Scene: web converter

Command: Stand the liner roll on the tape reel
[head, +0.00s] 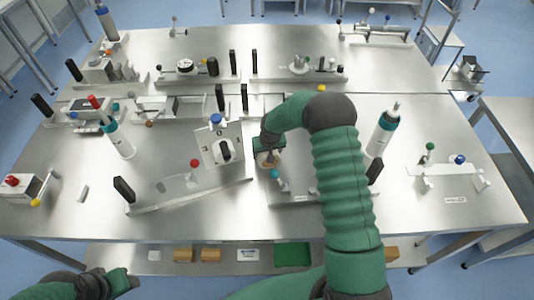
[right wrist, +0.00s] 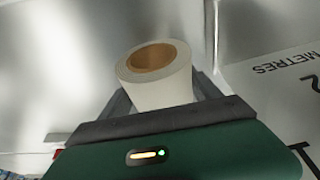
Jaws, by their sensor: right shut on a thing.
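The liner roll (right wrist: 158,75) is a white roll with a brown core, between the two fingers of my right gripper (right wrist: 165,95) in the right wrist view. The gripper is shut on it, and the open core end faces the camera. In the head view my right gripper (head: 268,150) is near the table's middle, right of the dial panel, with a little of the pale roll (head: 267,160) showing below it. I cannot tell whether the roll touches anything underneath. I cannot pick out the tape reel with certainty. My left gripper (head: 122,283) is low at the left, its fingers unclear.
A white dial panel (head: 207,152) with a black knob stands close left of my right gripper. White bottles with blue tops stand left (head: 120,140) and right (head: 381,135). A low rail (head: 190,194) lies in front.

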